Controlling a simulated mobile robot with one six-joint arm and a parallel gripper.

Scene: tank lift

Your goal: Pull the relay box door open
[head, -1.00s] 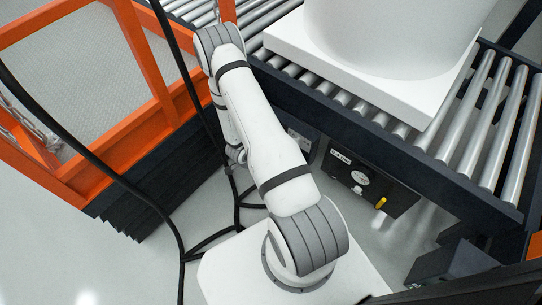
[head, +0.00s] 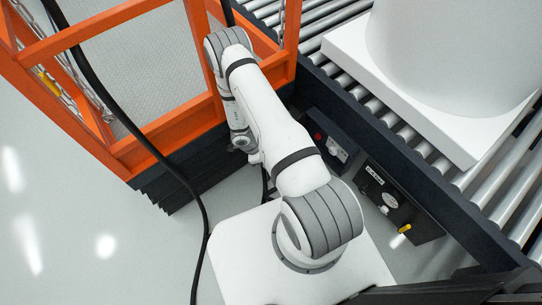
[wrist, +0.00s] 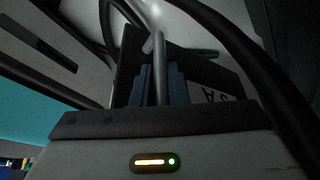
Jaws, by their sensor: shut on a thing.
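In the wrist view my gripper (wrist: 159,76) has its blue fingers closed on a slim grey bar handle (wrist: 159,48). Under the conveyor are a dark box with a red button (head: 328,139) and a dark box with a dial and yellow lever (head: 396,201). I cannot tell from the head view which part I hold.
The roller conveyor (head: 508,194) carries a white tank on a square base (head: 402,92) at the upper right. An orange railed platform (head: 168,131) stands at the left. Black cables (head: 150,147) hang across the left side. Pale floor (head: 70,220) is clear at lower left.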

